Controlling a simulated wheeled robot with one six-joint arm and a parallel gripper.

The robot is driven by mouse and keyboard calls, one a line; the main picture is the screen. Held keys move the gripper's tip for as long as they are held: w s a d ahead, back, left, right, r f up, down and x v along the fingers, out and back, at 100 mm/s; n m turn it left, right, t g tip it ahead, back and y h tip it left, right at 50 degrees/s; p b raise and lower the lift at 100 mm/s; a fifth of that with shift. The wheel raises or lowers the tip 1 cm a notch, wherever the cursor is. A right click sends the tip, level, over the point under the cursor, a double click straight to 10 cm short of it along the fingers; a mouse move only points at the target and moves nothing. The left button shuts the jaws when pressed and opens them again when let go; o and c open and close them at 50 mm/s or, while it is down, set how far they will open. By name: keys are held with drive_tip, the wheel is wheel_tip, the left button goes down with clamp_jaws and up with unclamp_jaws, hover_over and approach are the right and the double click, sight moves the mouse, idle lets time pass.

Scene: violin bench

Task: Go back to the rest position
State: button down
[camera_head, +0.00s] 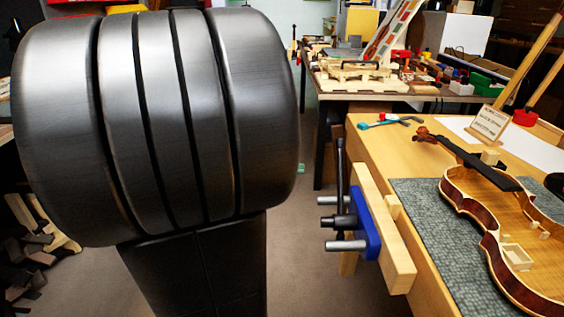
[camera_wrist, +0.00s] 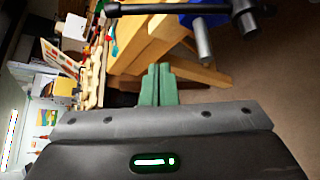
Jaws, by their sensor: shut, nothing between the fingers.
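My gripper (camera_wrist: 157,85) shows in the wrist view as two green fingers side by side, shut with nothing between them. It is in the air, with the wooden workbench and its vise beyond it. In the head view, large dark cylindrical parts of my own arm fill the left half, and my gripper cannot be made out there. The violin (camera_head: 485,195) lies on a grey mat (camera_head: 408,192) on the workbench (camera_head: 372,148) at the right, apart from my arm.
A vise with a blue plate (camera_head: 366,222) and a long handle juts from the bench's left side; its metal rod (camera_wrist: 202,42) shows in the wrist view. A small sign (camera_head: 488,122) stands on the bench. A cluttered table (camera_head: 425,96) is behind. Grey floor (camera_head: 312,215) lies between my arm and the bench.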

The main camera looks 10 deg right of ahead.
drive_tip(key=shift+v, duration=1)
drive_tip(key=shift+d+f, duration=0.1)
drive_tip(key=d, duration=0.6)
drive_tip(key=d+f, duration=0.1)
drive_tip(key=d, duration=0.2)
drive_tip(key=shift+b, duration=0.4)
drive_tip(key=shift+s+d, duration=0.1)
drive_tip(key=shift+s, duration=0.3)
